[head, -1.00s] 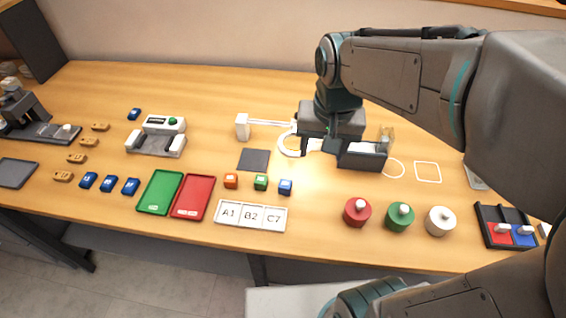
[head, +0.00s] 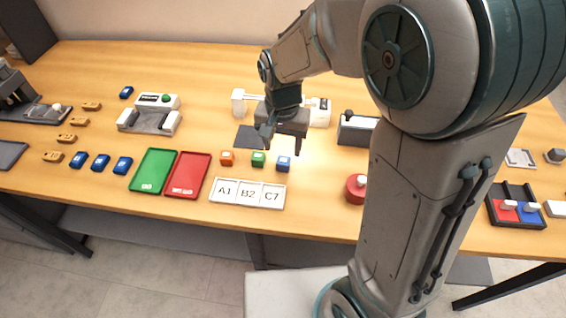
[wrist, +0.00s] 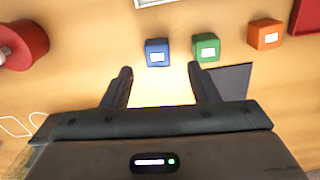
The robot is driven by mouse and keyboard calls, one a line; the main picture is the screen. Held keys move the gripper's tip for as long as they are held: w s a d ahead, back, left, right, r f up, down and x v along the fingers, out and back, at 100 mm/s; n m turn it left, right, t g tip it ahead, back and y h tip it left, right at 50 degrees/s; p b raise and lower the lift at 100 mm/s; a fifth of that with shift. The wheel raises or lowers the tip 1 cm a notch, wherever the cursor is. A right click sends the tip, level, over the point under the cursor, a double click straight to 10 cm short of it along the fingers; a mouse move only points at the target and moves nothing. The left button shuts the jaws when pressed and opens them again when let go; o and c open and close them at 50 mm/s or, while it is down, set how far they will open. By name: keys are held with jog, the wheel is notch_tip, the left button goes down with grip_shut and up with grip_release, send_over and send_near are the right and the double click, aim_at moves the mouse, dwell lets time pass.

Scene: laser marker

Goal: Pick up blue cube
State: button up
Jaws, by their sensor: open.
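The blue cube (head: 283,163) stands on the table, at the right end of a short row of cubes, and has a pale label on top. It also shows in the wrist view (wrist: 157,53), just beyond the fingertips and roughly between their lines. My gripper (head: 283,146) is open and empty, above the table just behind the row in the head view. In the wrist view its fingers (wrist: 160,72) are spread apart, with the right fingertip close to the green cube (wrist: 206,47). Nothing covers the blue cube.
The green cube stands close beside the blue one, then the orange cube (head: 227,158). A white A1/B2/C7 plate (head: 247,193) lies in front. Green (head: 153,171) and red (head: 188,175) trays lie to the left. A red knobbed cylinder (head: 355,190) stands to the right.

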aim_at(283, 160)
jog(key=shift+s+d+f, duration=0.1)
jog(key=shift+f, duration=2.65)
jog(key=c, duration=1)
